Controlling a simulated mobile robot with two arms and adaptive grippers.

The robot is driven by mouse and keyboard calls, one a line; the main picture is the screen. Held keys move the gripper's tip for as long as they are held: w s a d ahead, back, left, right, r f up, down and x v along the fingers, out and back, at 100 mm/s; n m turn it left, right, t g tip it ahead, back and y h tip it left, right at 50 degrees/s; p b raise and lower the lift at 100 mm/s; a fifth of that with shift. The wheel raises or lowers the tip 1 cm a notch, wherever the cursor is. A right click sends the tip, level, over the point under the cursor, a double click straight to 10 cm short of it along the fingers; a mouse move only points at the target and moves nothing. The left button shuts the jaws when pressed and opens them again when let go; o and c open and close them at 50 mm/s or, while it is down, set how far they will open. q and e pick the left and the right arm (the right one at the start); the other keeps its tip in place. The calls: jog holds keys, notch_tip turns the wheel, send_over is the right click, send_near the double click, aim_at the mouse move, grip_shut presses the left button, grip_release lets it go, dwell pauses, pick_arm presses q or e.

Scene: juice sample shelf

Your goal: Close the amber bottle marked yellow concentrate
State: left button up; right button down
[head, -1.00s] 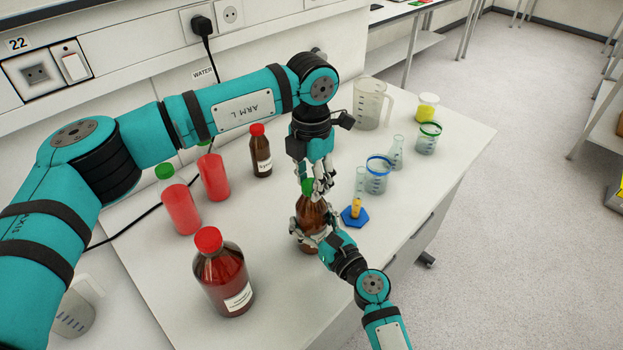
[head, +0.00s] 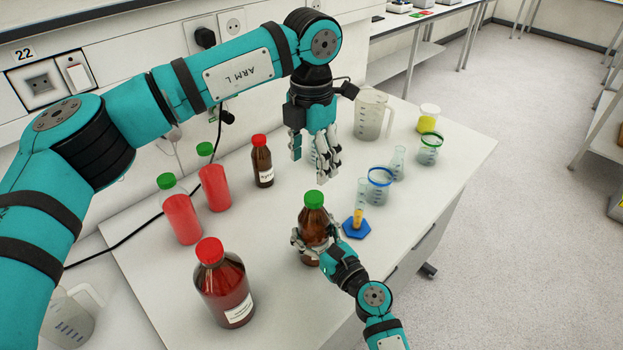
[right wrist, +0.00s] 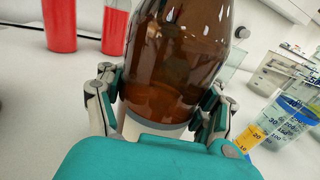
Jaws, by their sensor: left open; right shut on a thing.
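An amber bottle (head: 313,228) with a green cap (head: 314,200) on its neck stands upright on the white table. My right gripper (head: 312,243) is shut around its body. In the right wrist view the amber bottle (right wrist: 178,60) fills the middle between the fingers; its cap is out of that picture. Its label does not show, so I cannot read its marking. My left gripper (head: 318,165) is open and empty, pointing down above and a little behind the green cap, clear of it.
A large red-capped amber bottle (head: 224,285) stands front left. A small amber bottle (head: 262,163) and red bottles with green caps (head: 183,219) stand behind it. Blue-rimmed beaker (head: 379,188), flask (head: 398,163), blue-based cylinder (head: 357,226) and jug (head: 371,115) stand right. Front-right table is clear.

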pick_arm(q)
notch_tip(320, 180, up, 4)
dwell(0.4)
pick_arm(e)
jog(key=shift+c, duration=0.3)
grip_release()
jog(key=v, duration=1.2)
